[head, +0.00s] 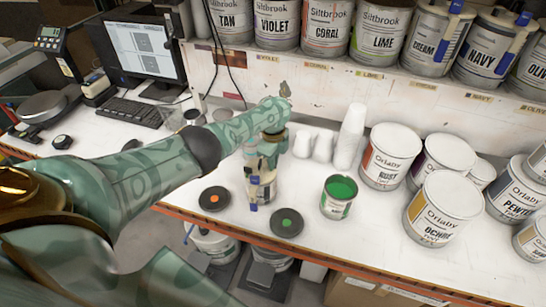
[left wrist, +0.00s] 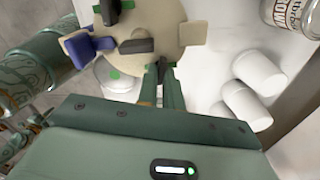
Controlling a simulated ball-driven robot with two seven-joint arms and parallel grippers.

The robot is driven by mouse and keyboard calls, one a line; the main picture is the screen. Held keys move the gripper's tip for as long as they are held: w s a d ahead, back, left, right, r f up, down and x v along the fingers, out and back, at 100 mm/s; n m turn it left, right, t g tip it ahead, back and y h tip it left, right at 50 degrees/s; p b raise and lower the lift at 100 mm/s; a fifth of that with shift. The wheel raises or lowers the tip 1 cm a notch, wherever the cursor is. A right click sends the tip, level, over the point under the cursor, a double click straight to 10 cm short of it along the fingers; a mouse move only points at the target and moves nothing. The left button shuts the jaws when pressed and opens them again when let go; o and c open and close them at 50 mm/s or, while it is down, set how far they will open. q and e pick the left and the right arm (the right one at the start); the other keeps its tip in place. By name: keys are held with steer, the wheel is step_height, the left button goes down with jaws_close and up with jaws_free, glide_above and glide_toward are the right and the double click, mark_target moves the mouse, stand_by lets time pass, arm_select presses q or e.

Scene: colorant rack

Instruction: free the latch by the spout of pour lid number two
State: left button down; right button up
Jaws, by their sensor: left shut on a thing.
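I cannot read a lid number. My right gripper is not in view.
An open can of green paint (head: 338,207) and two dark discs, one with an orange dot (head: 214,199) and one with a green dot (head: 287,222), are close by. White cups (head: 350,135) stand behind. Orlaby cans (head: 443,208) crowd the right; a monitor (head: 143,48) is at left.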

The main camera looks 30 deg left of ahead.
arm_select(q)
steer(key=shift+n, duration=1.2)
steer(key=shift+p, duration=0.3)
steer(key=c, duration=1.8)
jaws_free()
step_height(320, 180, up, 7)
steer(key=p, duration=0.5)
steer(key=shift+w+r, duration=0.1)
steer(key=shift+r, duration=0.05)
step_height(320, 180, up, 9)
steer(key=p, duration=0.2)
steer(key=shift+p, duration=0.4)
